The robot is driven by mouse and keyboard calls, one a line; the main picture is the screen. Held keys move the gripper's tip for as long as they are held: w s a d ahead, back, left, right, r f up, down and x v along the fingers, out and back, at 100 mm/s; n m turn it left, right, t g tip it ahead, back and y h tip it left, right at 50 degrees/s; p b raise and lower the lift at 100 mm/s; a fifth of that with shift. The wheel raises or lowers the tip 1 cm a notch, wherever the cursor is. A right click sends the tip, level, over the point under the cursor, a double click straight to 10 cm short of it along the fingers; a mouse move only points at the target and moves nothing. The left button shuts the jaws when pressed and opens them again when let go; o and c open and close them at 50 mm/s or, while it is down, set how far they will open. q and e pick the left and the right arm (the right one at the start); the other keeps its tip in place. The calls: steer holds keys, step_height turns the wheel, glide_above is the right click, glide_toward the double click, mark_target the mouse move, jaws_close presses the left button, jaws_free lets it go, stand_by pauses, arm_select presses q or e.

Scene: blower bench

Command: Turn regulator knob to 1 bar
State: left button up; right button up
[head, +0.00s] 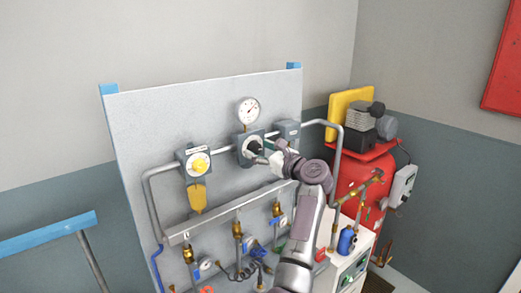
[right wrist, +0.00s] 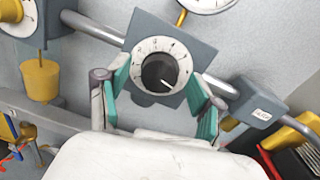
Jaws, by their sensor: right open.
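The black regulator knob (head: 254,147) sits on a white scale dial on a grey square body in the upper middle of the panel. In the right wrist view the knob (right wrist: 159,72) carries a white pointer mark toward the lower right; the scale figures are too small to read. A round white gauge (head: 249,111) is above it, its reading unclear. My right gripper (head: 266,149) is at the regulator. In the right wrist view its open fingers (right wrist: 158,88) stand on either side of the knob, with gaps, apparently not touching it. My left gripper is out of view.
A yellow-knobbed unit with a yellow bowl (head: 197,196) hangs left of the regulator. Grey pipe (head: 322,122) runs to both sides, with a small grey box (head: 288,130) close on the right. Brass valves (head: 238,230) line the manifold below. A red tank (head: 362,172) stands right.

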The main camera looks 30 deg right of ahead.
steer(key=c, duration=1.1)
steer(key=shift+c, duration=0.2)
steer(key=shift+n, duration=0.3)
